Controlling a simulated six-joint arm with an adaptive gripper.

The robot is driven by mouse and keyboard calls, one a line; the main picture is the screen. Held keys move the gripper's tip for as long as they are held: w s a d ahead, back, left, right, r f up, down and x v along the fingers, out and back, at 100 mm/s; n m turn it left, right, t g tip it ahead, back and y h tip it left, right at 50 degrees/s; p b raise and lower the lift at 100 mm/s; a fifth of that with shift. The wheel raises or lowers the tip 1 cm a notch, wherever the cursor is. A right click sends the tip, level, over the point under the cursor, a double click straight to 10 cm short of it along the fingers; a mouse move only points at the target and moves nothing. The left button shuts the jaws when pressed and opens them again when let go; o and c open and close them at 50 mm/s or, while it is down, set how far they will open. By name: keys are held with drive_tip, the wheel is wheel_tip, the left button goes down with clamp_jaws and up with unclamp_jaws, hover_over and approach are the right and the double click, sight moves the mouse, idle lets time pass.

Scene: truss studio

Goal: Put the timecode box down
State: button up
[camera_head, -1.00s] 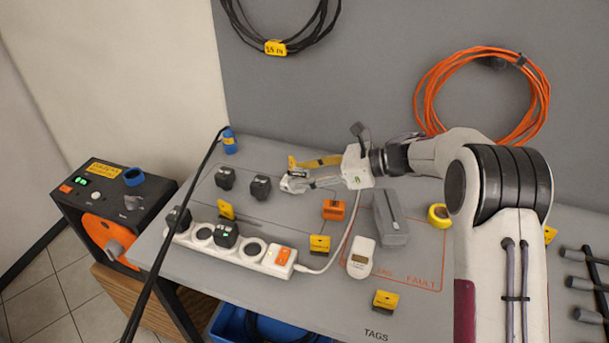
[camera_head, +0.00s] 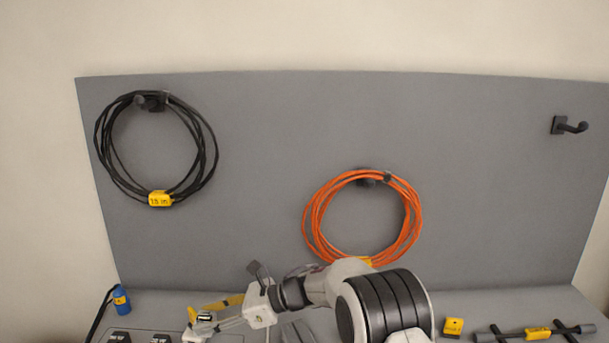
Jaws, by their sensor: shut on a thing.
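My gripper (camera_head: 196,323) is low in the head view, left of centre, above the grey bench. It is shut on a small dark box with a pale, lit-looking face (camera_head: 205,317), which seems to be the timecode box. A yellow finger part shows behind it and a pale finger in front, so the box is partly hidden. The gap between the box and the bench cannot be judged. The lower picture edge cuts off most of the bench top.
Two black blocks (camera_head: 120,337) are cut off at the bottom left, near a blue connector (camera_head: 121,299). A black cable coil (camera_head: 208,150) and an orange coil (camera_head: 312,213) hang on the grey back panel. A yellow tag (camera_head: 453,326) sits to the right, beside a dark rod (camera_head: 558,330).

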drive_tip(key=w+d+r+m+t+h, duration=0.1)
drive_tip(key=w+d+r+m+t, duration=0.1)
drive_tip(key=w+d+m+t, duration=0.35)
drive_tip(key=w+d+r+m+t+h, duration=0.1)
drive_tip(key=w+d+m+t+h, duration=0.15)
drive_tip(key=d, duration=0.65)
drive_tip(key=s+d+r+m+t+h, duration=0.1)
drive_tip(key=d+r+m+t+h, duration=0.15)
drive_tip(key=d, duration=0.85)
drive_tip(key=s+d+r+m+t+h, duration=0.1)
drive_tip(key=d+m+t+h, duration=0.15)
drive_tip(key=d, duration=0.75)
drive_tip(key=s+d+r+m+h, duration=0.1)
drive_tip(key=s+d+m+h, duration=0.4)
drive_tip(key=d, duration=0.6)
drive_tip(key=s+d+r+m+h, duration=0.1)
drive_tip(key=s+d+m+h, duration=0.15)
drive_tip(key=s+d, duration=0.65)
drive_tip(key=s+d+r+m+g+h, duration=0.1)
drive_tip(key=s+d+r+m+h, duration=0.1)
drive_tip(key=s+d, duration=0.6)
drive_tip(key=s+d+r+m+g+h, duration=0.2)
drive_tip(key=s+d+r+m+h, duration=0.1)
drive_tip(key=s+d, duration=0.5)
wheel_tip(320, 180, up, 2)
drive_tip(key=shift+r+h, duration=0.15)
drive_tip(key=shift+h, duration=0.35)
